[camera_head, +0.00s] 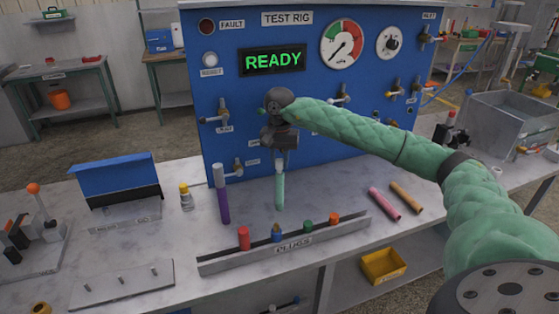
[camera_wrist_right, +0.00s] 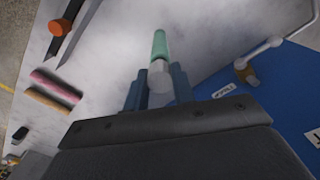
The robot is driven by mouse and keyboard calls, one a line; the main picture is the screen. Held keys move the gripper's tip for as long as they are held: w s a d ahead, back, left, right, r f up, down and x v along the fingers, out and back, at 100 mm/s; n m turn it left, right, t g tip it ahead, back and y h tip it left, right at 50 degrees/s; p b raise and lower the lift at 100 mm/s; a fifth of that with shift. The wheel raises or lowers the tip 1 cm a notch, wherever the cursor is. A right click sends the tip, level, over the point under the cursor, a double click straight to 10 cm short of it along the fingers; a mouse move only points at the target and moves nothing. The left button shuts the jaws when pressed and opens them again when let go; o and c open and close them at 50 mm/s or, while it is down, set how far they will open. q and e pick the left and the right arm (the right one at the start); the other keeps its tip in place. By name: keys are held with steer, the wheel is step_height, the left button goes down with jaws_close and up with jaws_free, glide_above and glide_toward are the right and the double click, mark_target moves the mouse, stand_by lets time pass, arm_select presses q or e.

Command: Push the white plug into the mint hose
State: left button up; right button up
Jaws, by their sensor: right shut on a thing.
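My right gripper (camera_head: 280,155) is in front of the blue test rig, pointing down; in the right wrist view its fingers (camera_wrist_right: 158,92) are shut on the white plug (camera_wrist_right: 160,78). The white plug (camera_head: 281,165) shows small below the gripper in the head view. The mint hose (camera_head: 280,192) hangs upright just below the plug, in line with it. In the right wrist view the mint hose (camera_wrist_right: 159,46) meets the plug's end with no visible gap. How far the plug sits inside the hose cannot be told. My left gripper is not in view.
A purple hose (camera_head: 223,206) hangs to the left. A plug rack (camera_head: 290,248) with several coloured plugs stands in front. A pink hose (camera_head: 384,203) and an orange hose (camera_head: 406,197) lie on the bench to the right. The rig panel (camera_head: 235,95) is close behind.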

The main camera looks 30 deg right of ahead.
mark_target(279, 160)
steer(key=shift+f+b, duration=0.75)
steer(key=shift+f, duration=0.15)
steer(key=o, duration=1)
steer(key=shift+o, duration=0.2)
steer(key=shift+r, duration=0.1)
step_height(279, 160, up, 6)
steer(key=shift+r+b, duration=0.1)
steer(key=shift+b, duration=0.85)
steer(key=shift+r, duration=0.7)
